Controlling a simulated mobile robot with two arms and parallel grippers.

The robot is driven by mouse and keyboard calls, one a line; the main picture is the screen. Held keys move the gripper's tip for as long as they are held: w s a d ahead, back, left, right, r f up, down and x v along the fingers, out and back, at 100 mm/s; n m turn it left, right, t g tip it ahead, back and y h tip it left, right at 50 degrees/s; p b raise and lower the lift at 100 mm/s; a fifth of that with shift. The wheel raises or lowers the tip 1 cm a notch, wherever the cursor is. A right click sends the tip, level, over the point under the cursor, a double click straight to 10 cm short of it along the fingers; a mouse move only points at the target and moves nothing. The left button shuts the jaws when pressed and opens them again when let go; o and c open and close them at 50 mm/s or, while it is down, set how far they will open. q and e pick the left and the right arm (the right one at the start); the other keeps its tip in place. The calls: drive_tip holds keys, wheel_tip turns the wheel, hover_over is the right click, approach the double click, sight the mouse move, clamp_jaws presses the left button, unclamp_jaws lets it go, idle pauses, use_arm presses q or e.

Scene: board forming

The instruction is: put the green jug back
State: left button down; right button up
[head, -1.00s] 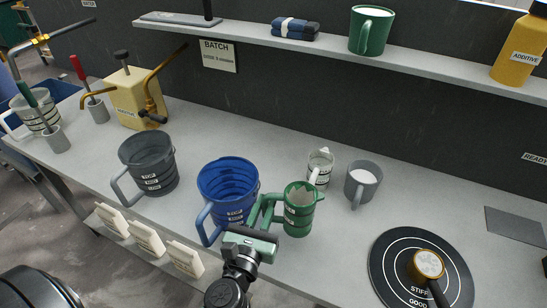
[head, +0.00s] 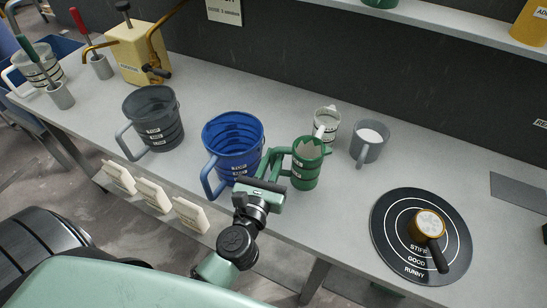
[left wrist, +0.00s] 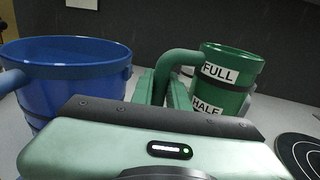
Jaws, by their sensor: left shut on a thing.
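The green jug (head: 306,168) stands upright on the bench, or just above it; I cannot tell which. Its FULL and HALF labels show in the left wrist view, where the jug (left wrist: 232,72) is at the right. My left gripper (head: 276,166) is shut on the jug's handle, on its left side. In the left wrist view the fingers (left wrist: 162,88) close around the handle. My right gripper is not in view.
A blue bucket (head: 233,140) stands close on the left, a dark grey bucket (head: 153,122) beyond it. A clear jug (head: 326,124) and grey mug (head: 369,143) stand behind.

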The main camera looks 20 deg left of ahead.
use_arm(q)
wheel_tip(320, 180, down, 4)
drive_tip(key=b, duration=0.3)
drive_tip(key=shift+f+b, duration=0.6)
drive_tip(key=shift+b, duration=0.05)
drive_tip(key=shift+f, duration=0.15)
drive_tip(key=shift+f+b, duration=0.4)
drive_tip(key=shift+b, duration=0.05)
drive_tip(key=c, duration=1.3)
unclamp_jaws()
